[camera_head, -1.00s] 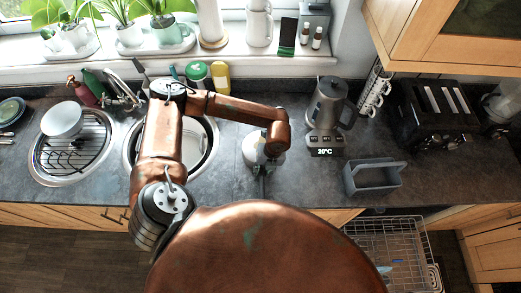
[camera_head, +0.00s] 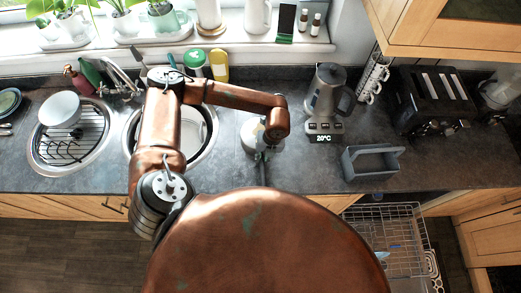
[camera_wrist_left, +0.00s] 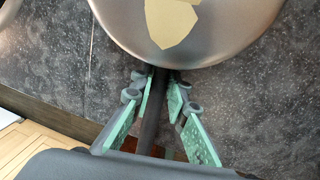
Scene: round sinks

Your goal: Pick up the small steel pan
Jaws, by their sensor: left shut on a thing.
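The small steel pan (camera_wrist_left: 235,25) fills the top of the left wrist view, a round steel body with a pale patch of reflected light and a dark handle (camera_wrist_left: 152,115) pointing towards me. My left gripper (camera_wrist_left: 158,85) has its green-padded fingers on both sides of the handle and is shut on it. In the head view a part of the pan (camera_head: 248,132) shows under my left wrist, above the counter right of the round sink; my arm hides the rest. I cannot tell there whether it touches the counter. My right gripper is not in view.
A kettle (camera_head: 325,90) on its base and a grey caddy (camera_head: 372,162) stand to the right. Two round sinks are at the left, one with a white bowl (camera_head: 60,109) on its rack (camera_head: 75,150). An open dishwasher rack (camera_head: 390,240) is below the counter.

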